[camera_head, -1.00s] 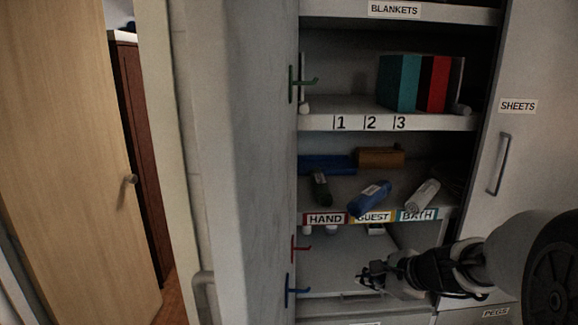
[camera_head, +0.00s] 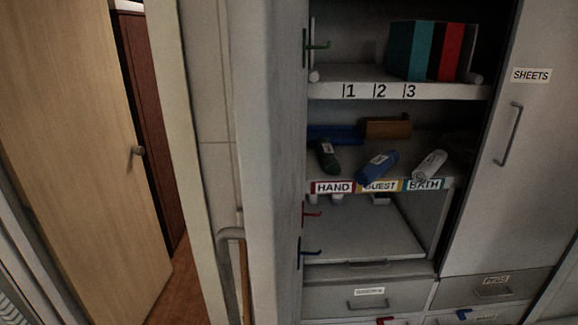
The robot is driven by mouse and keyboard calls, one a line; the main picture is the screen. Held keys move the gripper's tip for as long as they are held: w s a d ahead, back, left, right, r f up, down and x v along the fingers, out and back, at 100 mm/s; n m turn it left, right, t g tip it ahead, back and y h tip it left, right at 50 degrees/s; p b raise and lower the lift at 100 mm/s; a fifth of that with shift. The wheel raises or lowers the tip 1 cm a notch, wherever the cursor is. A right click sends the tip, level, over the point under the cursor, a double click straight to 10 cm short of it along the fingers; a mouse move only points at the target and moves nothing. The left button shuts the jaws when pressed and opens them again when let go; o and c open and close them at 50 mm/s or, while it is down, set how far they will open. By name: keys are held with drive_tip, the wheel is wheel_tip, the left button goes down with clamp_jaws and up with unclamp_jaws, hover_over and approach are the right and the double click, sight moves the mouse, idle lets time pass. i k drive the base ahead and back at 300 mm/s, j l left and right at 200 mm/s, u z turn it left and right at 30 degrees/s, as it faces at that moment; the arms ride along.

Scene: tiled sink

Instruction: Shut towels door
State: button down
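The grey cabinet door (camera_head: 270,150) at the left of the shelves stands open, its panel seen at a steep angle. I take it to be the towels door, as no towels label shows on it. A bar handle (camera_head: 230,234) shows at its left, low down. My gripper is not in this view.
A closed SHEETS door (camera_head: 505,190) stands at the right. Closed drawers (camera_head: 372,299) lie below the shelves. A wooden door (camera_head: 75,170) and a dark red cabinet (camera_head: 150,110) stand at the left, with brown floor (camera_head: 180,290) between the wooden door and grey door.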

sight(269, 40)
drive_tip(key=k+j+z, duration=0.15)
drive_tip(key=j, duration=0.25)
drive_tip(key=k+j+z, duration=0.1)
drive_tip(key=j, duration=0.35)
drive_tip(key=k+j+z, duration=0.15)
drive_tip(key=k+j, duration=0.2)
drive_tip(key=i, duration=0.35)
drive_tip(key=k+l, duration=0.2)
drive_tip(key=i+l, duration=0.1)
